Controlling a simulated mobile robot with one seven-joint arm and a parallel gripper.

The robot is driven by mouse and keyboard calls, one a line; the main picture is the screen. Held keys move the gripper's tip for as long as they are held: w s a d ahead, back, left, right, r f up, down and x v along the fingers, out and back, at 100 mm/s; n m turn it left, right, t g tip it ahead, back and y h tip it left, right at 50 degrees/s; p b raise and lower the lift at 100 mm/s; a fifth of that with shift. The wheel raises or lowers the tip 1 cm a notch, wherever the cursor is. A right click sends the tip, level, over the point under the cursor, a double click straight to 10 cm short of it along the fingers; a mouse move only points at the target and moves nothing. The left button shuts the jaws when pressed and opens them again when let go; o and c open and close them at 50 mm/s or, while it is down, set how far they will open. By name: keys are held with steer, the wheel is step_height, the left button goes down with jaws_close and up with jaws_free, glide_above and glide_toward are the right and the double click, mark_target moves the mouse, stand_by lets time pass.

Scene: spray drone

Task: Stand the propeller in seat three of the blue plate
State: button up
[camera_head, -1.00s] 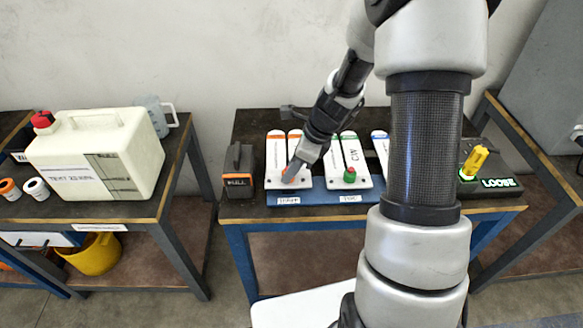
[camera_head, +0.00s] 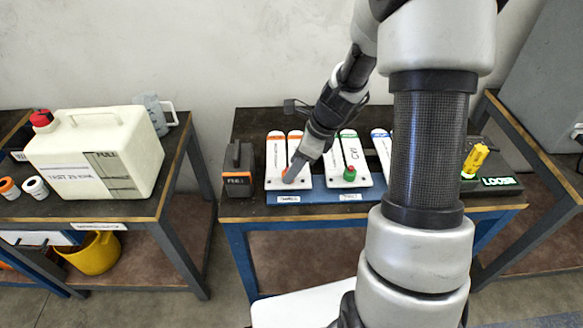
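The blue plate (camera_head: 318,195) lies on the middle table. A white folded propeller with orange bands (camera_head: 274,160) stands at its left end, over a small label that seems to read THREE. My gripper (camera_head: 289,179) is low at the front foot of this propeller, pointing down and left. Its fingertips are small and dark here, and I cannot tell whether they hold anything. A second propeller with green bands (camera_head: 353,152) stands in the middle, with a green and red knob (camera_head: 349,173) at its foot. A third with blue bands (camera_head: 381,147) is partly hidden behind my arm.
A black box with a handle (camera_head: 239,170) stands close left of the plate. A yellow tool (camera_head: 475,160) stands near a dark tray marked LOOSE (camera_head: 498,183) at right. A white canister (camera_head: 95,155) is on the left table.

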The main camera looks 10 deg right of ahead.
steer(key=p+v, duration=0.2)
steer(key=v, duration=1.3)
steer(key=shift+r, duration=0.2)
steer(key=shift+s, duration=0.1)
steer(key=s+a+r+n+t+h+p, duration=0.1)
steer(key=s+r+n+p, duration=0.3)
steer(key=s+r+n, duration=0.5)
steer(key=s+a+r+n+t+h+p, duration=0.2)
steer(key=s+a+r+n+h+p, duration=0.1)
steer(key=s+r+n, duration=0.6)
step_height(320, 180, up, 3)
steer(key=a+n+p, duration=0.1)
steer(key=n+p, duration=0.1)
steer(key=n, duration=0.3)
steer(key=shift+s+a+n, duration=0.35)
steer(key=shift+n, duration=0.05)
steer(key=shift+r, duration=0.15)
